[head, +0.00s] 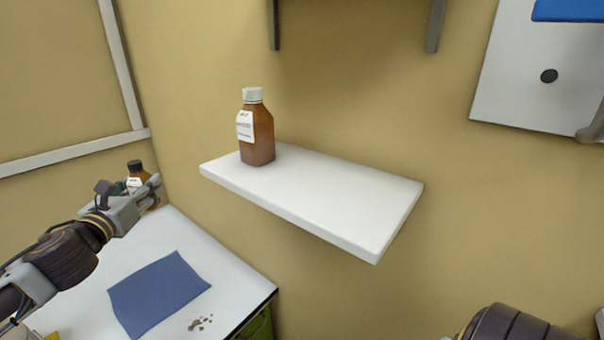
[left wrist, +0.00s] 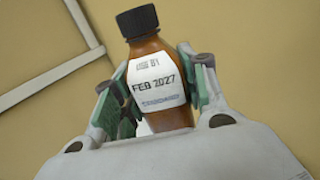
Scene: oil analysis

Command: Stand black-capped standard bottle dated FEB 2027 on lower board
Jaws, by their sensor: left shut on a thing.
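The black-capped amber bottle (left wrist: 156,80) fills the middle of the left wrist view. Its white label reads "USE BY FEB 2027", with a smaller line below. My left gripper (left wrist: 155,95) is shut on it, one finger on each side. In the head view the same bottle (head: 135,170) is at the left, upright or nearly so, above the counter's back corner, partly hidden by my left gripper (head: 143,190). The lower board (head: 330,195) is a white wall shelf to the right of the gripper and apart from it.
A white-capped amber bottle (head: 257,135) stands at the board's left end; the middle and right of the board are clear. Brackets (head: 435,25) show above.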

